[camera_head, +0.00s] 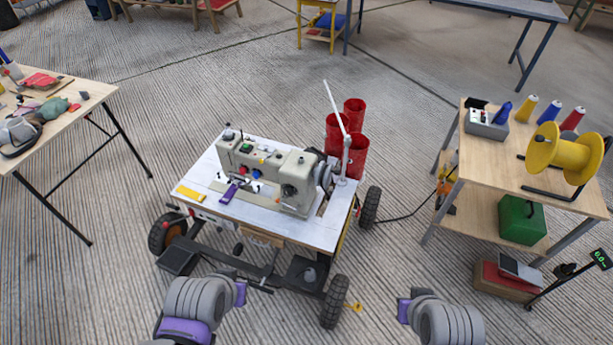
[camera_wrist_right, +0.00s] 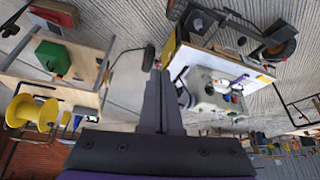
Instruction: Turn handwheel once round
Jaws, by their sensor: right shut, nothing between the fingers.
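A beige sewing machine (camera_head: 265,170) stands on a white-topped wheeled cart (camera_head: 215,160) in the middle of the head view. Its grey handwheel (camera_head: 322,173) is at the machine's right end, close to a white post. The machine also shows upside down in the right wrist view (camera_wrist_right: 212,92), right of my fingers. My right gripper (camera_wrist_right: 159,76) is shut and empty, apart from the machine. In the head view my right arm is low and right of the cart. My left arm's end (camera_head: 240,292) is at the cart's front edge; its fingers cannot be made out.
Red cylinders (camera_head: 356,152) stand behind the handwheel end. A table with a yellow spool (camera_head: 556,153) and a green box (camera_head: 521,220) is at the right. A cluttered table (camera_head: 70,108) is at the left. Floor is open between the cart and the right table.

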